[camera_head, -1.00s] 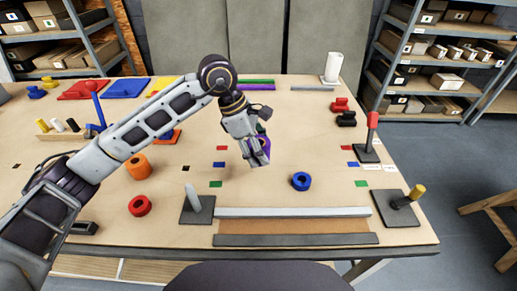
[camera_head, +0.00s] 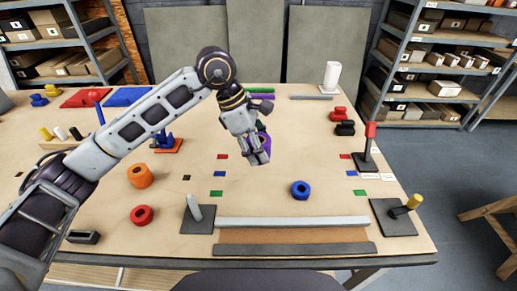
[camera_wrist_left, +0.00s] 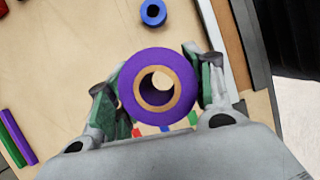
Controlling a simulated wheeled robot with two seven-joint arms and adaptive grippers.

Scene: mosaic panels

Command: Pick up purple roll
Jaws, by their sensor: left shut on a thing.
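The purple roll (camera_wrist_left: 140,108) is a thick ring with a tan core. It fills the middle of the left wrist view, between the two green-padded fingers of my left gripper (camera_wrist_left: 157,97). My left gripper (camera_head: 258,158) is shut on the roll. In the head view most of the roll (camera_head: 266,142) is hidden behind the gripper, with only a purple edge showing. It appears to be held above the table, though the exact height cannot be told. My right gripper is not in view.
A blue roll (camera_head: 300,190) lies to the right. An orange roll (camera_head: 140,175) and a red roll (camera_head: 141,215) lie to the left. Upright posts stand at front left (camera_head: 195,208) and right (camera_head: 369,145). A pale rail (camera_head: 290,222) runs along the front edge.

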